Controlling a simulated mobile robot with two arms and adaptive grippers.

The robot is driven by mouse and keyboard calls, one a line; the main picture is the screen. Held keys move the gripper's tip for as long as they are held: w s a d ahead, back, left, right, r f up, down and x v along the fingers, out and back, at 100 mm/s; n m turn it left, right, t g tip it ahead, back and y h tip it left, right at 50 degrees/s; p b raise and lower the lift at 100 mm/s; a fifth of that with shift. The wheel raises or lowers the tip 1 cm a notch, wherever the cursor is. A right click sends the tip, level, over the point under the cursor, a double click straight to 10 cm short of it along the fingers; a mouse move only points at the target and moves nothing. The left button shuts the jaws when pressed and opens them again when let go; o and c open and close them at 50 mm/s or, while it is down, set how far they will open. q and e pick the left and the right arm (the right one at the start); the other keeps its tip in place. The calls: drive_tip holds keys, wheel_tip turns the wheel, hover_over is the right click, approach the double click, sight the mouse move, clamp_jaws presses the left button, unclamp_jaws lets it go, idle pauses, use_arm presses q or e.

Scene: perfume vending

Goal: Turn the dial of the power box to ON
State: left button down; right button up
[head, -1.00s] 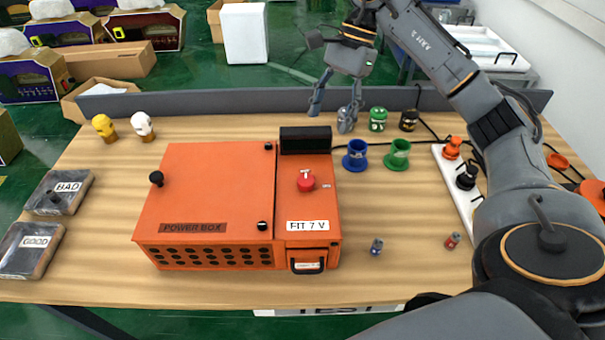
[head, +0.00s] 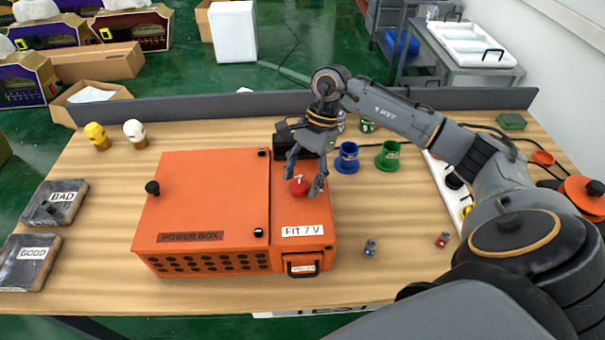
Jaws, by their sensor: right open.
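The orange power box (head: 200,205) stands on the wooden table, its lid closed. Its red dial (head: 299,187) sits on the narrow right-hand part of the top, behind the label "FIT 7 V" (head: 302,231). My right gripper (head: 303,181) is open above the dial, one finger to each side of it in the picture. I cannot tell whether the fingers touch the dial. The dial's ON marking is too small to read. The black display block (head: 283,135) behind the dial is partly hidden by my right gripper. My left gripper is not in view.
Blue (head: 347,158) and green (head: 389,155) cups stand right of the box. BAD (head: 55,203) and GOOD (head: 28,262) trays lie at left. Yellow and white heads (head: 135,132) stand behind.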

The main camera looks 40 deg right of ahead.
drive_tip(key=shift+f, duration=0.15)
